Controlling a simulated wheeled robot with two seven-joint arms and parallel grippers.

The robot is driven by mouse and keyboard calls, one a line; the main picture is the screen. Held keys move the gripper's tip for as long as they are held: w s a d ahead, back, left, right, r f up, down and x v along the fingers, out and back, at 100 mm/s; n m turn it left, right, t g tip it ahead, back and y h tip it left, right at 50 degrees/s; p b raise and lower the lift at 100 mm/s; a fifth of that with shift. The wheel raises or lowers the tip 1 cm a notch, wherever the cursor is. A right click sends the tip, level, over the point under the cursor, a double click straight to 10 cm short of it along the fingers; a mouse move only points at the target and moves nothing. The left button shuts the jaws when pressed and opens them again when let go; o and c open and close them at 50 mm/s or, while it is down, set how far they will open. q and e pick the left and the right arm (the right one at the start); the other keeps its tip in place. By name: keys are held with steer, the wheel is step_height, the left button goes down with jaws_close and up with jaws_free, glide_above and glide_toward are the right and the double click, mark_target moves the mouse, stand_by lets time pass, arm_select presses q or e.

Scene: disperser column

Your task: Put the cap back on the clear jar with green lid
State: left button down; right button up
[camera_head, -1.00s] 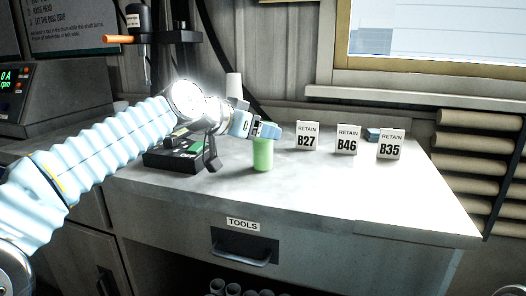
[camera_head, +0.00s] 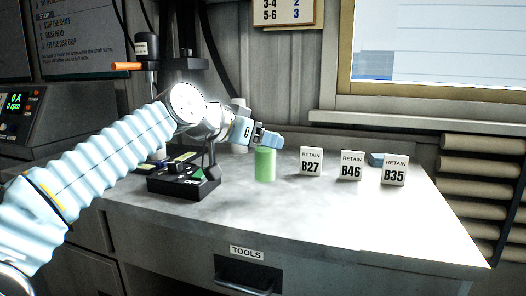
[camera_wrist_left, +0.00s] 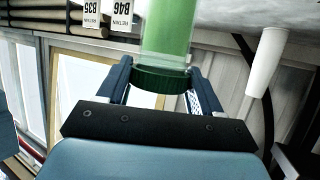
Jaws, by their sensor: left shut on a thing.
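The clear jar (camera_head: 265,166) shows bright green at the middle of the bench, upright, left of the B27 card. My left gripper (camera_head: 268,138) is over its top, and its fingers hide the lid in the head view. In the left wrist view the gripper (camera_wrist_left: 160,85) is shut on the dark green lid (camera_wrist_left: 160,80), one finger on each side. The jar (camera_wrist_left: 166,35) is in line with the lid there and appears to meet it. I cannot tell whether the jar's base touches the bench. My right gripper is not in view.
Cards B27 (camera_head: 311,162), B46 (camera_head: 351,166) and B35 (camera_head: 395,170) stand right of the jar. A black device (camera_head: 183,176) stands left of it, below my arm. A white tapered object (camera_wrist_left: 266,62) shows in the left wrist view. The bench front is clear.

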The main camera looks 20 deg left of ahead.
arm_select(q)
steer(key=s+a+r, duration=0.3)
steer(key=s+r, duration=0.5)
steer(key=s, duration=0.4)
steer(key=shift+s+r, duration=0.35)
steer(key=shift+s, duration=0.05)
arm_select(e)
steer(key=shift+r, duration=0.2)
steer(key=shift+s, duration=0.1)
